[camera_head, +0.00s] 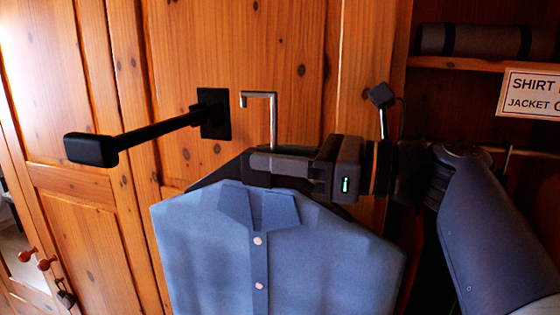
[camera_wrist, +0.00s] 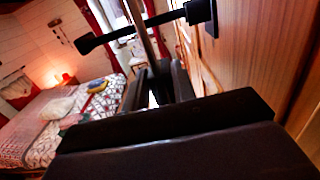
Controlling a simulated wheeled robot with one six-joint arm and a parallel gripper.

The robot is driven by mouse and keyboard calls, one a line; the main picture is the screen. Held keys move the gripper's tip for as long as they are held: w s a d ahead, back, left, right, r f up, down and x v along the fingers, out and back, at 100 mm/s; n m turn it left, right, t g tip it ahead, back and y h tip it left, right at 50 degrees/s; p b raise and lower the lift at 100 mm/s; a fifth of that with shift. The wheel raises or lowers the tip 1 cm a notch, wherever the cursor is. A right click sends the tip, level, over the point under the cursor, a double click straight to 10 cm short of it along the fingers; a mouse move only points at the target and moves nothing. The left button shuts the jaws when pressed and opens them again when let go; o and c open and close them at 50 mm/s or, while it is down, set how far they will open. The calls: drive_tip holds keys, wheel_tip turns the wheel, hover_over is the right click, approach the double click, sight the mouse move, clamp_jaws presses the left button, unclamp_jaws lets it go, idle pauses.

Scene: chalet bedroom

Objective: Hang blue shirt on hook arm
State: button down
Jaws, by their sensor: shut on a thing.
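The blue shirt (camera_head: 300,262) hangs on a dark hanger (camera_head: 205,183) with a silver hook (camera_head: 273,120) standing up from it. My gripper (camera_head: 262,163) is shut on the hanger near the base of its hook. The black hook arm (camera_head: 160,131) sticks out from a square plate on the wooden panel and ends in a thick block at the left. The hanger hook is to the right of the plate in the head view, apart from the hook arm. In the wrist view the hook arm (camera_wrist: 135,27) crosses above my gripper (camera_wrist: 160,85); the shirt is not clearly visible there.
A sign (camera_head: 530,95) reading "SHIRT" and "JACKET" is on a shelf edge (camera_head: 470,64) at the right, with a dark roll (camera_head: 488,41) on the shelf. Wooden doors (camera_head: 75,220) with knobs stand at the left. The wrist view shows a bed (camera_wrist: 50,120) far off.

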sight(265, 173)
drive_tip(key=shift+b+x, duration=0.6)
drive_tip(key=shift+x, duration=5.65)
drive_tip(key=shift+d+f+b, duration=0.1)
drive_tip(key=shift+f+b, duration=0.65)
drive_tip(key=shift+f, duration=0.35)
drive_tip(key=c, duration=1.1)
unclamp_jaws()
drive_tip(key=shift+f, duration=0.1)
drive_tip(key=shift+b+v, duration=0.85)
drive_tip(key=shift+v, duration=4.55)
